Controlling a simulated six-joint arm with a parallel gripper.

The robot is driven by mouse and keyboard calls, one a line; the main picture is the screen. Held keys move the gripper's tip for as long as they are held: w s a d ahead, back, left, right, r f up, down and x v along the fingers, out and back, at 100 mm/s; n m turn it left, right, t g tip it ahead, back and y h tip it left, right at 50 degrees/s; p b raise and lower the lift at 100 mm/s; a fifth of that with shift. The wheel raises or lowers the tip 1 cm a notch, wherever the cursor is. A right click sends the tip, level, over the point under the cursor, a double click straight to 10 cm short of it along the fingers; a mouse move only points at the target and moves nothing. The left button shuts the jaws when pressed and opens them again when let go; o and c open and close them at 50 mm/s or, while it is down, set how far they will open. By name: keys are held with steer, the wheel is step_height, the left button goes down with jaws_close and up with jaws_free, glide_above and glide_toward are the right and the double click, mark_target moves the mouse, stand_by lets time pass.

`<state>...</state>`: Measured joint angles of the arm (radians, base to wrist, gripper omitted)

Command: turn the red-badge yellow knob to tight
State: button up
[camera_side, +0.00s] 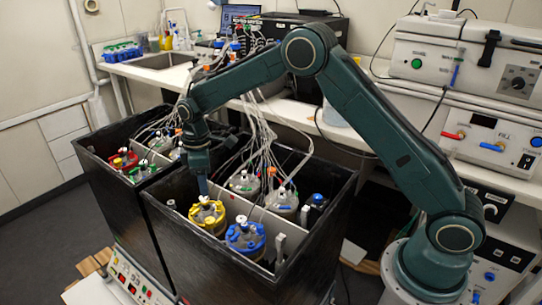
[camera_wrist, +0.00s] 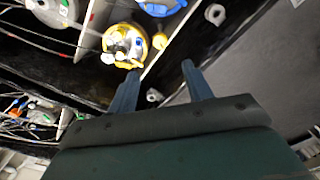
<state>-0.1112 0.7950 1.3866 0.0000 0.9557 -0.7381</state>
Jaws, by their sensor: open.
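A yellow-topped vessel (camera_side: 207,214) with white and blue caps stands in the front left of the near black box. In the wrist view the same yellow top (camera_wrist: 138,54) lies beyond the left finger. A small round yellow knob (camera_wrist: 160,41) sticks out at its right edge. I cannot make out a red badge on it. My gripper (camera_side: 203,188) points down just above the yellow vessel in the side view. In the wrist view my gripper (camera_wrist: 160,80) has its two fingers apart with nothing between them, and the knob lies ahead of the gap.
A blue-topped vessel (camera_side: 246,237) stands right of the yellow one. Clear vessels (camera_side: 244,183) with many tubes and cables stand behind. A second black box with a red-topped vessel (camera_side: 124,160) is at the left. The near box's black walls (camera_side: 172,240) rise close around the vessels.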

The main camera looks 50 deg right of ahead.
mark_target(210, 220)
steer(key=shift+w+f, duration=0.1)
steer(key=shift+f, duration=0.2)
step_height(210, 220, down, 14)
steer(key=shift+r, duration=0.1)
stand_by(0.7)
steer(key=shift+c, duration=0.2)
steer(key=c, duration=0.9)
